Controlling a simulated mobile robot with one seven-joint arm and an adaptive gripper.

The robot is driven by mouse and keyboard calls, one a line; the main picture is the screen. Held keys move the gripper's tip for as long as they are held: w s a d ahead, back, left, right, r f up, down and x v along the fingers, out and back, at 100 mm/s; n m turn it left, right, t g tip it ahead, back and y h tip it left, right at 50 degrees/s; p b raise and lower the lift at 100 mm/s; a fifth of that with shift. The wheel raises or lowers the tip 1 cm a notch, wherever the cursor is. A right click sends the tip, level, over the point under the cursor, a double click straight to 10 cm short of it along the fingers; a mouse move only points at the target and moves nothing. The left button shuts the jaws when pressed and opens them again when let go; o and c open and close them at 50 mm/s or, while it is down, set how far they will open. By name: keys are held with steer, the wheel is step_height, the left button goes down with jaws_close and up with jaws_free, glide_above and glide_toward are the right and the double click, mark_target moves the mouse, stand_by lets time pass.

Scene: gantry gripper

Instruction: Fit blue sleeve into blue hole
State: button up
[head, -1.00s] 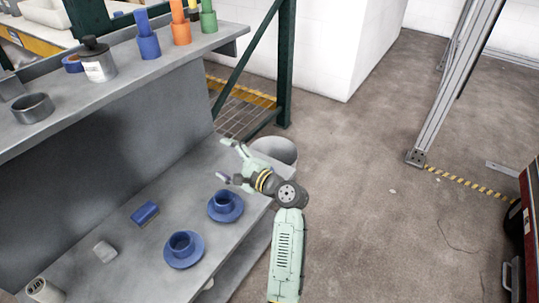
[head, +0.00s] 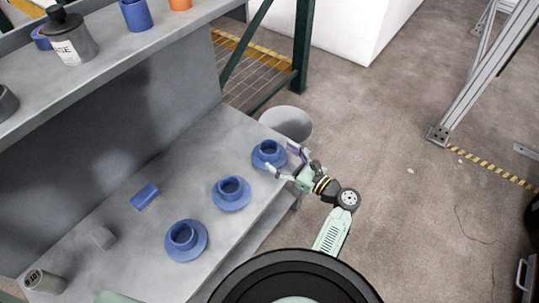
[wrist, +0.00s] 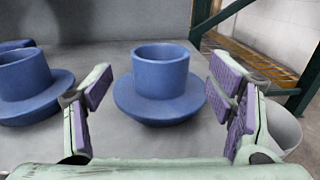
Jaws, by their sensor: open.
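Three blue flanged pieces with round open holes stand in a row on the grey lower shelf: a left one (head: 185,241), a middle one (head: 231,193) and a right one (head: 268,154). A blue sleeve (head: 145,196) lies on its side behind the row, towards the left. My gripper (head: 281,158) is open and empty at the right flanged piece. In the wrist view, one flanged piece (wrist: 160,90) stands upright ahead, framed between my spread purple-padded fingers (wrist: 162,88), and another (wrist: 27,86) stands at the left. I cannot tell whether the fingers touch anything.
A small grey block (head: 103,237) and a labelled can (head: 44,281) stand at the shelf's left. An upper shelf (head: 130,53) holds a dark-capped bottle (head: 70,38) and coloured parts. A grey bin (head: 287,122) and a green post (head: 303,45) are past the right end.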

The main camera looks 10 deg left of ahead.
mark_target(269, 150)
steer(key=shift+p+x, duration=0.35)
steer(key=shift+x, duration=2.4)
steer(key=shift+c, duration=0.6)
steer(key=c, duration=1.3)
